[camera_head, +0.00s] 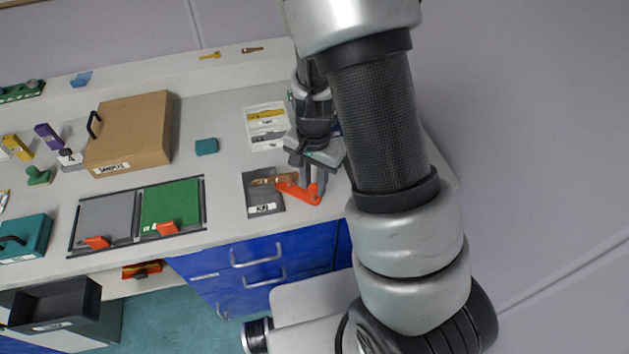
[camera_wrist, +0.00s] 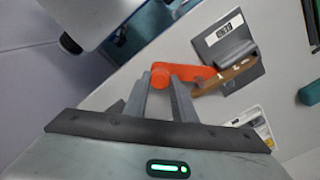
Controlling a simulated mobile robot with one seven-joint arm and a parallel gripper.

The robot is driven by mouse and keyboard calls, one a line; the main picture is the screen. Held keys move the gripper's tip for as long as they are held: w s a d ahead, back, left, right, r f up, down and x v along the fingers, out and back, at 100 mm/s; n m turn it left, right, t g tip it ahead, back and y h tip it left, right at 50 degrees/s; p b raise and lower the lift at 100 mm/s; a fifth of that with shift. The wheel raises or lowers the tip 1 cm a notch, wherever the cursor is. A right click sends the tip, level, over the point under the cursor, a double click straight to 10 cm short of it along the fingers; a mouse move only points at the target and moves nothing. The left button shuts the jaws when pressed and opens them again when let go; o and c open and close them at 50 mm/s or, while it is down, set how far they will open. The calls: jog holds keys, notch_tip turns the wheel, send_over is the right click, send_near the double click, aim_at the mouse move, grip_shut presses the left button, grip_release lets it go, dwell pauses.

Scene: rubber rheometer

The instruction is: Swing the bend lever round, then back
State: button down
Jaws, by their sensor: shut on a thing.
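The bend lever (camera_head: 297,191) is an orange arm with an upright orange grip at one end, beside a dark grey base plate (camera_head: 262,207) that carries a white label. In the wrist view the orange lever (camera_wrist: 196,72) runs from between my fingers toward the dark plate (camera_wrist: 215,36). My gripper (camera_head: 313,180) reaches down from above at the lever's right end. In the wrist view my gripper (camera_wrist: 164,82) is shut on the lever's rounded orange end. A brown strip (camera_wrist: 229,80) lies across the block on the plate, next to the lever. My fingers partly hide the grip.
A white card with a yellow strip (camera_head: 267,116) lies behind the plate. A teal block (camera_head: 206,146) and a cardboard-brown box (camera_head: 138,130) stand to the left. Grey (camera_head: 103,220) and green (camera_head: 171,203) panels with orange tabs lie at front left. The counter's front edge is close to the lever.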

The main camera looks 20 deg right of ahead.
jog(key=c, duration=1.5)
grip_release()
jog(key=shift+s+a, duration=0.1)
jog(key=shift+o, duration=0.2)
notch_tip(320, 180, up, 18)
jog(key=p, duration=0.2)
jog(key=shift+f, duration=0.25)
jog(key=s+d+r+n+t, duration=0.1)
jog(key=s+r+n+t, duration=0.4)
jog(key=s+r+n, duration=0.4)
jog(key=s+r, duration=0.5)
jog(key=shift+r+t, duration=0.3)
jog(key=shift+r, duration=0.05)
